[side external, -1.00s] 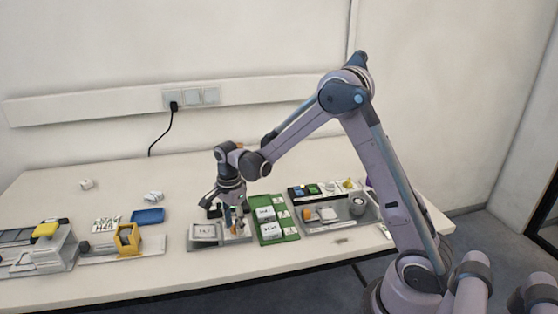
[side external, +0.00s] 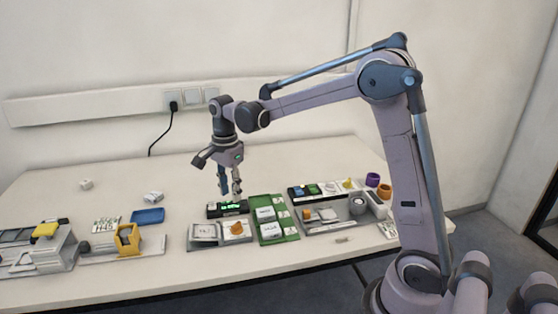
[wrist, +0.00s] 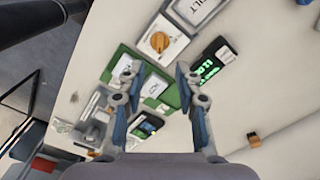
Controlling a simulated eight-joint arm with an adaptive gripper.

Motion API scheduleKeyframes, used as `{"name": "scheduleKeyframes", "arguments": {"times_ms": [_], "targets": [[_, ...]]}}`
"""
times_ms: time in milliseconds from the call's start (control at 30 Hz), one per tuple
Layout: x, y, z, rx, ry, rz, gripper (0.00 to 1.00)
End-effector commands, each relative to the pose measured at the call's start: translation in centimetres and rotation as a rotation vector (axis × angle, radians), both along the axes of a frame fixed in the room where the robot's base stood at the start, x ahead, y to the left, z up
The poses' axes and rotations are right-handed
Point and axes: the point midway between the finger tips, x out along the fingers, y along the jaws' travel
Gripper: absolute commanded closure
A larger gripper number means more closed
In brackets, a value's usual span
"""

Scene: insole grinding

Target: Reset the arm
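My gripper (side external: 230,190) hangs above the table in the side external view, pointing down, clear of the objects under it. In the wrist view my gripper (wrist: 155,75) has its two fingers well apart with nothing between them; it is open. Below it are a white box with an orange knob (side external: 237,228), which also shows in the wrist view (wrist: 158,42), and a black device with a green lit display (side external: 230,207), also in the wrist view (wrist: 208,68). A green tray (side external: 287,229) with white labelled blocks lies just right of them.
A grey tray (side external: 318,229) with several parts is at the right, with purple (side external: 372,179) and orange (side external: 385,189) rings behind. A blue tray (side external: 148,216) and a yellow part (side external: 127,236) are at the left. The table's back middle is clear.

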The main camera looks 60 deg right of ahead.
Motion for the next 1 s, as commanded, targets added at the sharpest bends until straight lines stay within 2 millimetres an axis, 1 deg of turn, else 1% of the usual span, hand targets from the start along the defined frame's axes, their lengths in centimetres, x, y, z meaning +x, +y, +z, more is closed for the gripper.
{"name": "scheduleKeyframes", "arguments": {"times_ms": [367,467,533,667,800,1000], "targets": [[0.0,0.0,0.3,0.000,0.000,0.001,0.66],[-0.4,0.2,0.6,-0.002,-0.011,0.028,0.66],[-0.9,0.5,1.2,-0.005,-0.028,0.079,0.66],[-2.7,1.4,2.7,-0.021,-0.087,0.248,0.66],[-5.2,2.4,4.2,-0.057,-0.165,0.470,0.66],[-8.8,3.8,5.4,-0.134,-0.265,0.786,0.66]]}}
